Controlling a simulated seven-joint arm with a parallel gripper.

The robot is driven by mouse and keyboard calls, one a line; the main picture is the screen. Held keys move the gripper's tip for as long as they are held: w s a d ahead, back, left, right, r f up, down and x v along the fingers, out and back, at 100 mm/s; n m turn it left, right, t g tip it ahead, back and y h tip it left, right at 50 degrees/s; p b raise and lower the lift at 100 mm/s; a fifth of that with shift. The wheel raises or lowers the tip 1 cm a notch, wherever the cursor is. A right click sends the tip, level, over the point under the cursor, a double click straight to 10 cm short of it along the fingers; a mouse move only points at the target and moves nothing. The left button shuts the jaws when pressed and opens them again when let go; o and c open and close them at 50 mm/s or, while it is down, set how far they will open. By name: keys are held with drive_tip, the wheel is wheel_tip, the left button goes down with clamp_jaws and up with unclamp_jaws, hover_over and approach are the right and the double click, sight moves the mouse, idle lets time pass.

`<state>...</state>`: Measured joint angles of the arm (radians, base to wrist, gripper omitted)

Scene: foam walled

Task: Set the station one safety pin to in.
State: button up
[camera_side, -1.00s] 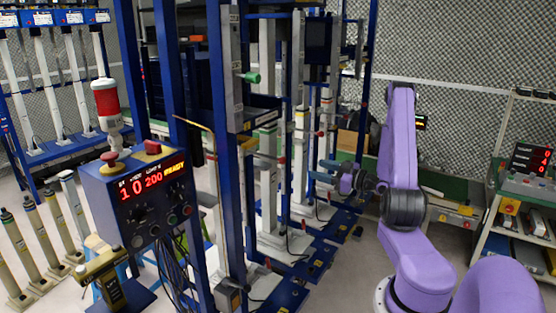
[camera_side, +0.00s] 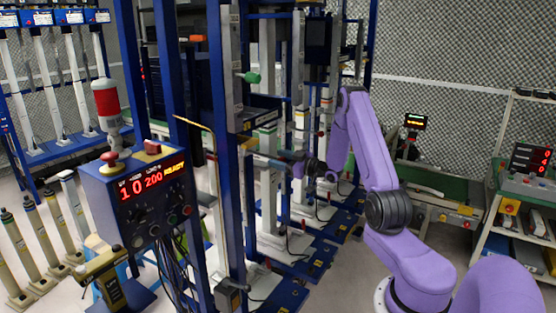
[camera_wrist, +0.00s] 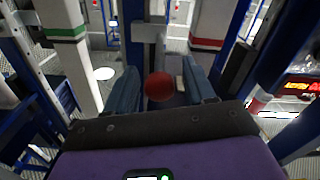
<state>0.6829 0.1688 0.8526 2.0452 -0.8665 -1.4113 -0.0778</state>
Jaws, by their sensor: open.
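My gripper (camera_wrist: 163,84) is open in the wrist view, with a blue-grey finger on each side. A round red knob (camera_wrist: 158,86) shows between the fingers, in front of a grey upright post (camera_wrist: 150,42); I cannot tell whether it is the safety pin's head, nor how far it is from the fingers. In the side view my gripper (camera_side: 280,159) points left into the row of stations, its fingertips close to the blue and grey frame and partly hard to make out.
Blue uprights (camera_side: 233,190) and white columns (camera_side: 269,190) crowd around my gripper. The grey floor (camera_side: 345,275) is open between the stations and my arm.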

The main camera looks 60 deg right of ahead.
sight(257, 153)
drive_tip(key=shift+w, duration=0.5)
clamp_jaws()
drive_tip(key=w, duration=0.9)
drive_tip(key=shift+r, duration=0.1)
unclamp_jaws()
drive_tip(key=shift+s, duration=0.1)
